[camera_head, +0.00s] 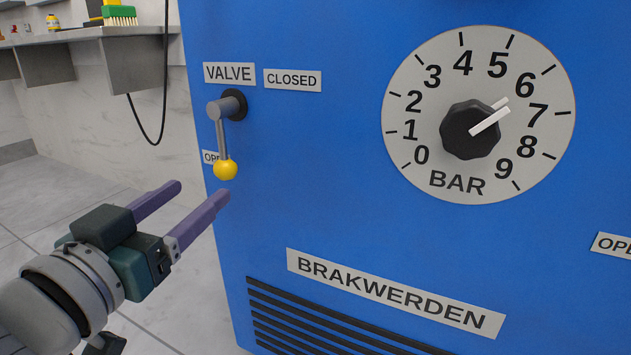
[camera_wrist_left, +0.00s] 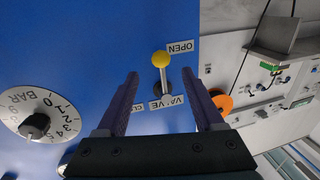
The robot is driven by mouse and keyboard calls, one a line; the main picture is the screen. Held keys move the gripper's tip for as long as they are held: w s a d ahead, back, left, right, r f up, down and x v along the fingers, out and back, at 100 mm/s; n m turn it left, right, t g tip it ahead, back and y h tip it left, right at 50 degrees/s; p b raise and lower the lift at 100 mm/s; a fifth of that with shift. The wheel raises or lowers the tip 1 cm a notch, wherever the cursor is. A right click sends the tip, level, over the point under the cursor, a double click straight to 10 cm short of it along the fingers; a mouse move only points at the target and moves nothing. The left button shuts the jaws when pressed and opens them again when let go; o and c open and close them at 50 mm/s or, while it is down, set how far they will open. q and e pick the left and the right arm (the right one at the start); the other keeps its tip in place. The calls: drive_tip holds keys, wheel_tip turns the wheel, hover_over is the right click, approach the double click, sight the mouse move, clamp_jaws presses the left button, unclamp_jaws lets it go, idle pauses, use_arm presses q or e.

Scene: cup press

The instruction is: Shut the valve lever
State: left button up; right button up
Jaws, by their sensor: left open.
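The valve lever (camera_head: 222,135) is a grey rod with a yellow ball knob (camera_head: 226,169) on a dark pivot on the blue machine front. It hangs down, with the knob beside the partly hidden OPEN label (camera_head: 209,157). The CLOSED label (camera_head: 293,80) is up and right of the pivot. My left gripper (camera_head: 202,192) is open and empty, below and left of the knob, apart from it. In the left wrist view the lever (camera_wrist_left: 164,80) shows between the two purple fingers (camera_wrist_left: 165,85), its knob beyond the fingertips. My right gripper is not in view.
A round BAR dial (camera_head: 478,115) with a dark knob is right of the lever. A vent grille (camera_head: 330,325) is below the BRAKWERDEN plate (camera_head: 395,292). A shelf (camera_head: 90,35) with a brush (camera_head: 119,14) is at the back left, with a cable hanging near it.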

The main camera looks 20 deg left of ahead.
sight(219, 174)
use_arm(q)
drive_tip(key=w, duration=0.2)
drive_tip(key=w+b, duration=0.1)
drive_tip(key=w, duration=0.1)
drive_tip(key=w+a+b, duration=0.1)
drive_tip(key=w, duration=0.1)
drive_tip(key=shift+w, duration=0.25)
drive_tip(key=shift+c, duration=0.2)
clamp_jaws()
idle(0.9)
